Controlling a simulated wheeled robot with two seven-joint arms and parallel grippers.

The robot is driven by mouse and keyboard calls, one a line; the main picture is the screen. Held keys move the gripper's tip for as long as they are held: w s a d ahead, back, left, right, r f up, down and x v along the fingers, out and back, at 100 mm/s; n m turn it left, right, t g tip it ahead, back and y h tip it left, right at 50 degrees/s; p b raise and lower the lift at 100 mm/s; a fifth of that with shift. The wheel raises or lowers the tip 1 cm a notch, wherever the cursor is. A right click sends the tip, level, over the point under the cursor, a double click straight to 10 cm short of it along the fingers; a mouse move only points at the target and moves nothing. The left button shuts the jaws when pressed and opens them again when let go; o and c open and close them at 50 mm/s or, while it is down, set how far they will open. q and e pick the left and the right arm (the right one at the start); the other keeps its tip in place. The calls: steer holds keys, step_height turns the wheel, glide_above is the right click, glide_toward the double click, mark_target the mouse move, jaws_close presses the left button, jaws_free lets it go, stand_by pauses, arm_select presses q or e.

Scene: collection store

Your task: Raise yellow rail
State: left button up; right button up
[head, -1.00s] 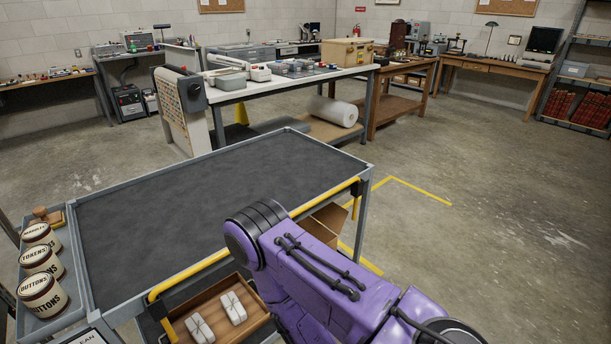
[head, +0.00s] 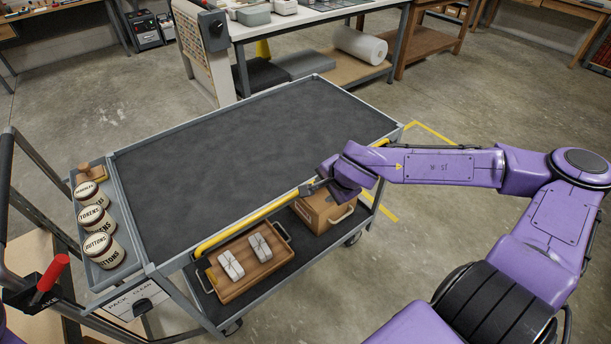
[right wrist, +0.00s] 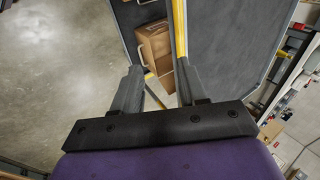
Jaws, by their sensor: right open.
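The yellow rail (head: 250,224) runs along the near long side of the grey cart (head: 250,150), just below its dark top. My right gripper (head: 308,188) is at the rail, near the middle of its length, and the wrist covers part of the rail. In the right wrist view the two fingers (right wrist: 158,75) stand apart with nothing held between them. There the rail (right wrist: 180,30) runs up from close to the right finger; I cannot tell whether they touch. My left gripper is not in view.
The cart's lower shelf holds a wooden tray (head: 264,273) with two white bundles and a cardboard box (head: 322,208). Several labelled tins (head: 97,220) stand in the side tray at left. A red handle (head: 50,272) is at lower left. The cart top is empty.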

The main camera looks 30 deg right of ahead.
steer(key=w+a+f+y+b, duration=0.1)
steer(key=w+f+b, duration=0.4)
steer(key=w, duration=0.2)
steer(key=shift+a+f+t, duration=0.3)
steer(key=shift+a+f, duration=0.1)
steer(key=shift+r, duration=0.1)
jaws_close()
